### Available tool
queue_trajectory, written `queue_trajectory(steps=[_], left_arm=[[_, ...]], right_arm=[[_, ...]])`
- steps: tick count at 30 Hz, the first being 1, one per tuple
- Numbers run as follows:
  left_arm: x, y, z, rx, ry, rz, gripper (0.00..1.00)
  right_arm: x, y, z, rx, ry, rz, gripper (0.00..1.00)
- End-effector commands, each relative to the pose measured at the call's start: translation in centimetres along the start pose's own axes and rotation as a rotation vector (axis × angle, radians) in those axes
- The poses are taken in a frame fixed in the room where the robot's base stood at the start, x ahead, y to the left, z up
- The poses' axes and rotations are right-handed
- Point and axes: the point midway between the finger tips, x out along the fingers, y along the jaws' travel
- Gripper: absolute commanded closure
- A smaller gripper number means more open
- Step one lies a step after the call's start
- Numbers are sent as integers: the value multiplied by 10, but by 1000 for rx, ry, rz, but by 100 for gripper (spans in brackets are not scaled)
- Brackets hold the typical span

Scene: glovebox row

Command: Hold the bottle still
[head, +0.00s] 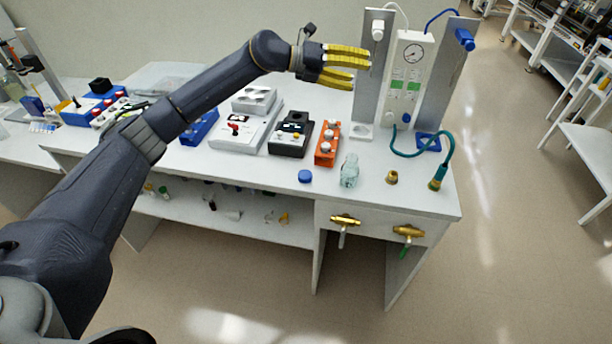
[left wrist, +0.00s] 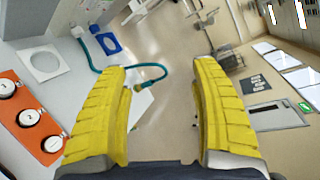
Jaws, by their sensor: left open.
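A clear glass bottle (head: 349,172) stands upright on the bench near its front edge, in the head view. A blue cap (head: 305,176) lies on the bench to its left. My left gripper (head: 362,66) has yellow fingers and is open and empty, above the back of the bench and well away from the bottle. The left wrist view shows the two fingers (left wrist: 162,112) spread wide with nothing between them. The bottle does not show in that view. My right gripper is not in view.
An orange block with knobs (head: 327,145) and a black device (head: 291,135) stand left of the bottle. A brass fitting (head: 392,177) and a teal hose (head: 449,151) are to its right. A gauge panel (head: 408,75) rises behind, between grey plates. Brass valves (head: 345,220) project from the front.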

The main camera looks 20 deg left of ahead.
Motion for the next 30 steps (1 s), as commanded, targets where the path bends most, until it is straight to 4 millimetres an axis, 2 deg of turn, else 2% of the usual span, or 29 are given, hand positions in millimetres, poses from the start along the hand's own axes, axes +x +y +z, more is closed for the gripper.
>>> queue_trajectory(steps=[2,5,8,11,14,18,24,30], left_arm=[[12,-5,-22,59,103,63,36],[22,0,-51,121,230,155,36],[22,8,-76,178,350,255,36],[15,21,-97,229,462,367,36],[1,36,-113,270,565,485,36],[-28,57,-125,309,684,650,36],[-73,78,-130,333,797,847,36],[-102,88,-129,336,854,963,36]], right_arm=[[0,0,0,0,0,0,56],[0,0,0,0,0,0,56],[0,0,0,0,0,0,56],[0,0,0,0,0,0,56],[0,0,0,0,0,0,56],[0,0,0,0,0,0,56],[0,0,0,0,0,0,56],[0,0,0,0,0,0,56]])
